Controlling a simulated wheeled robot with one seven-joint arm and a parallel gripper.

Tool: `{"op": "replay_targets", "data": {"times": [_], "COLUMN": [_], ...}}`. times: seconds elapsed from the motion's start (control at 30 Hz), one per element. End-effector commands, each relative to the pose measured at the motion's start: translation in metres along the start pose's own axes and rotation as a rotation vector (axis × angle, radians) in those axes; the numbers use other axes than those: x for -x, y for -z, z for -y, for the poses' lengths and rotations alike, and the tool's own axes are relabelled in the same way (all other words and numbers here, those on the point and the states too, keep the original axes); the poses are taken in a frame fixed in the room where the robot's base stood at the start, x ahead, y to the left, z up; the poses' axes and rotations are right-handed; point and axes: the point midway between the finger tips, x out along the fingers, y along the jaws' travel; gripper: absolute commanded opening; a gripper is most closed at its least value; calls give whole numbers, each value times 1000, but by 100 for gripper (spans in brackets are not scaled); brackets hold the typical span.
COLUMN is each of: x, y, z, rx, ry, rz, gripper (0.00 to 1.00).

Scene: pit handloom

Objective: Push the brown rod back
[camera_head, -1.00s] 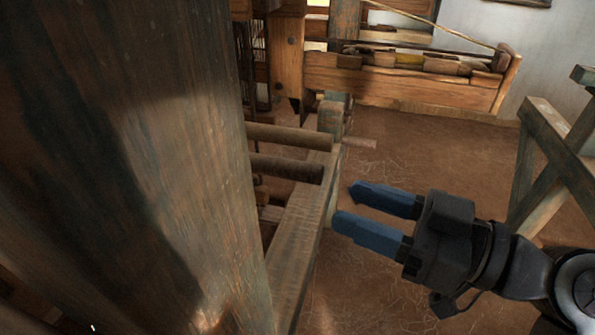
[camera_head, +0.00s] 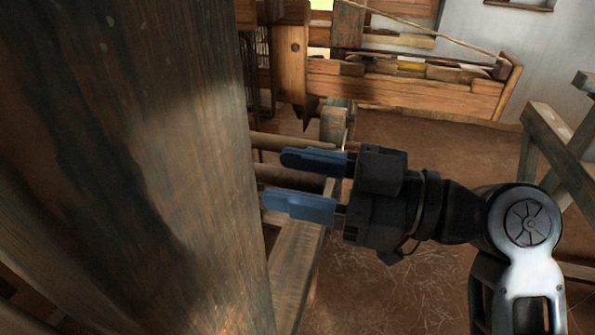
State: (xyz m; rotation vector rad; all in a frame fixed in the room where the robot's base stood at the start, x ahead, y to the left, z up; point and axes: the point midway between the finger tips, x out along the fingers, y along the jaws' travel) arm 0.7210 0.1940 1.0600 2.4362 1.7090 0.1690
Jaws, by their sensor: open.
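Two round rods lie one above the other at the loom's side beam, left of centre. The lower, darker brown rod (camera_head: 285,174) shows between my gripper's fingers, with its right end hidden behind the gripper. The upper, lighter rod (camera_head: 272,141) runs just above the upper finger. My gripper (camera_head: 277,179) has two blue fingers pointing left, apart and empty. The fingers overlap the rods in the picture; I cannot tell whether they touch them.
A large dark wooden post (camera_head: 130,170) fills the left side. A slanting wooden beam (camera_head: 295,265) runs below my gripper. A wooden trough (camera_head: 410,88) stands at the back, and a trestle (camera_head: 555,150) stands at the right. The earthen floor (camera_head: 400,130) between them is mostly clear.

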Motion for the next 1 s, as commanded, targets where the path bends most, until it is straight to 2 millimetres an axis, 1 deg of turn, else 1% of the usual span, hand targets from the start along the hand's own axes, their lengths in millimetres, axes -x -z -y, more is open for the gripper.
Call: {"op": "replay_targets", "data": {"times": [0.27,0.37,0.7,0.8,1.0], "x": [-2,-2,-2,-2,-2], "y": [0,0,0,0,0], "z": [0,0,0,0,0], "rx": [0,0,0,-1,-1], "ry": [-1,-1,-1,-1,-1], "rz": [0,0,0,0,0], "gripper": [48,41,8,0,0]}}
